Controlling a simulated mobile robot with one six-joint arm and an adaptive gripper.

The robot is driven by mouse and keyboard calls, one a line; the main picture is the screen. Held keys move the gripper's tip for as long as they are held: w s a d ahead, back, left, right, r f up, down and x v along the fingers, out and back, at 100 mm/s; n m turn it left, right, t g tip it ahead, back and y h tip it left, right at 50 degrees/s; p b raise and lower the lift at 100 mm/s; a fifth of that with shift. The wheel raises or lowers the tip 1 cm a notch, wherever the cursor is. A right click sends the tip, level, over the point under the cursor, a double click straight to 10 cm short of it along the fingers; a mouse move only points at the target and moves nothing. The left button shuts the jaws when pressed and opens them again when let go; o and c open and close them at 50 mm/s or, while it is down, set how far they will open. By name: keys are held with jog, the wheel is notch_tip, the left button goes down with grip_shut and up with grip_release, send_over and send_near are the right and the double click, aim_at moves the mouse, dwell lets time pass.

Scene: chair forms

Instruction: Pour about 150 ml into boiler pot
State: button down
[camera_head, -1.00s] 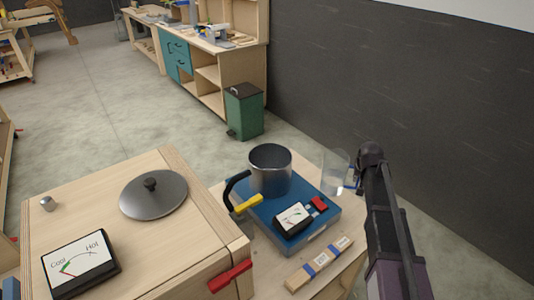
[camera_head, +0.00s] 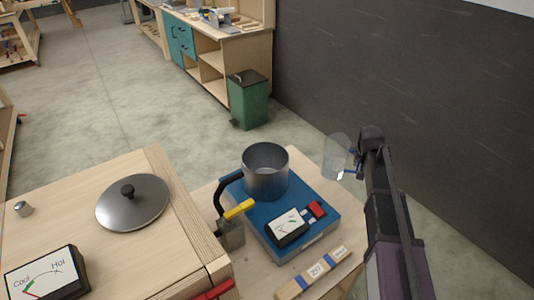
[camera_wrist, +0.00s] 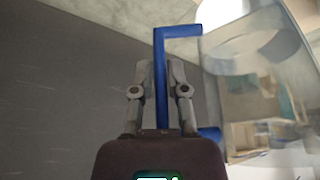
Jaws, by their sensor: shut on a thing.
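The boiler pot (camera_head: 266,179) is a grey metal open-topped pot standing on a blue hot plate base (camera_head: 302,246). My gripper (camera_wrist: 160,92) is shut on the blue handle (camera_wrist: 161,60) of a clear jug. The clear jug (camera_head: 336,156) is held in the air right of the pot and apart from it, roughly upright with a slight tilt in the head view. It also fills the right of the wrist view (camera_wrist: 255,75). The liquid level in the jug cannot be told. The inside bottom of the pot is hidden.
A gauge (camera_head: 287,224) and a red switch (camera_head: 317,208) are on the blue base. A black hose with a yellow lever (camera_head: 239,209) stands at the pot's left. A metal lid (camera_head: 132,203) lies on the wooden box (camera_head: 165,255). A labelled wooden strip (camera_head: 314,275) lies in front.

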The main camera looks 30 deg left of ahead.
jog(key=shift+w, duration=0.45)
jog(key=shift+w+a+r, duration=0.1)
jog(key=shift+a, duration=0.1)
